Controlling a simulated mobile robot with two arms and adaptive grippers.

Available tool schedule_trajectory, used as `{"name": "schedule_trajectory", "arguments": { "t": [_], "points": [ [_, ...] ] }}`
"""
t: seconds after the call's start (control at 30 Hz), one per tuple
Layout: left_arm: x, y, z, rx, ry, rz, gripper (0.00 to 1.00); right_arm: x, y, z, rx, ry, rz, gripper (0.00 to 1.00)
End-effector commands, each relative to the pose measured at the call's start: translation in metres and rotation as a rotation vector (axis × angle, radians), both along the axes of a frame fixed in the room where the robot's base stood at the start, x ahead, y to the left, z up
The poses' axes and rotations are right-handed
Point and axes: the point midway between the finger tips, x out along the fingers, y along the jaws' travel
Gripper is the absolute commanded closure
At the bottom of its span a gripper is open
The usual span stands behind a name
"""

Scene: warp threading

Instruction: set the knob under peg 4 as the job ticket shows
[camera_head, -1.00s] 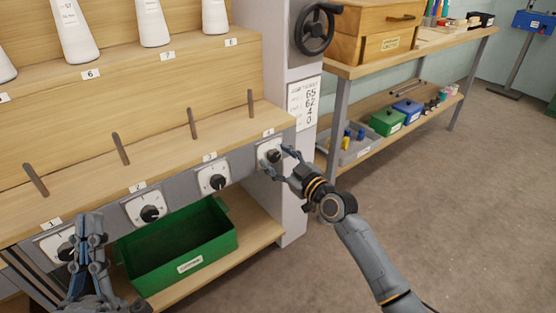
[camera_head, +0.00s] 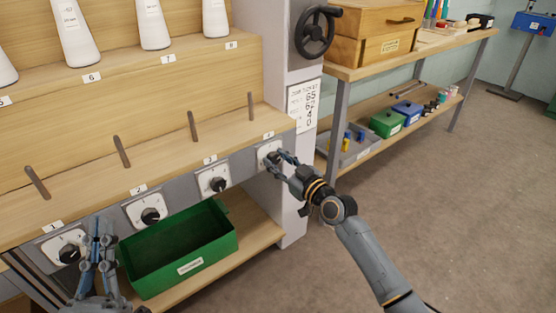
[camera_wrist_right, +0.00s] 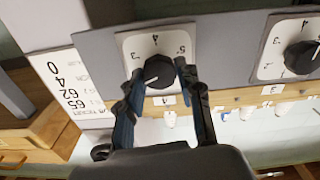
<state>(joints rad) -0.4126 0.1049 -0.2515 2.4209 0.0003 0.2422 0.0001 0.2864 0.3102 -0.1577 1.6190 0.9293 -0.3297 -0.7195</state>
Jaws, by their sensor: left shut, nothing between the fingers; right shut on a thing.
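The knob under peg 4 is a black knob on a white dial plate (camera_head: 262,152). In the right wrist view the knob (camera_wrist_right: 158,70) sits between my right gripper's fingers (camera_wrist_right: 158,82), which are shut on it. Its pale pointer line points to the lower left there. In the head view my right gripper (camera_head: 274,161) covers part of this dial. Peg 4 (camera_head: 251,106) stands above it. The job ticket (camera_head: 302,104) on the post appears to read 65, 62, 4, 0; it also shows upside down in the wrist view (camera_wrist_right: 80,70). My left gripper (camera_head: 103,235) is shut and empty near knob 1.
Other knobs sit under peg 3 (camera_head: 218,184), peg 2 (camera_head: 150,215) and peg 1 (camera_head: 69,254). A green bin (camera_head: 196,266) stands on the lower shelf. A handwheel (camera_head: 315,33) is on the post above the ticket. Floor to the right is open.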

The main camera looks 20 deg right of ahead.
Motion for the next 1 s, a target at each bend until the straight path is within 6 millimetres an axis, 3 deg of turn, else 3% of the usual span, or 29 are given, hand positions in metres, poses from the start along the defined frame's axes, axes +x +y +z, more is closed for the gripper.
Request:
{"name": "schedule_trajectory", "arguments": {
  "t": [0.4, 1.0],
  "points": [
    [0.026, -0.001, -0.042, 0.080, 0.280, 0.015, 1.00, 0.000, -0.001, 0.001, 0.356, 0.132, 0.000, 0.96],
    [0.036, 0.004, -0.096, 0.161, 0.578, 0.032, 1.00, 0.001, -0.002, -0.001, 0.894, 0.328, -0.001, 0.96]
  ]
}}
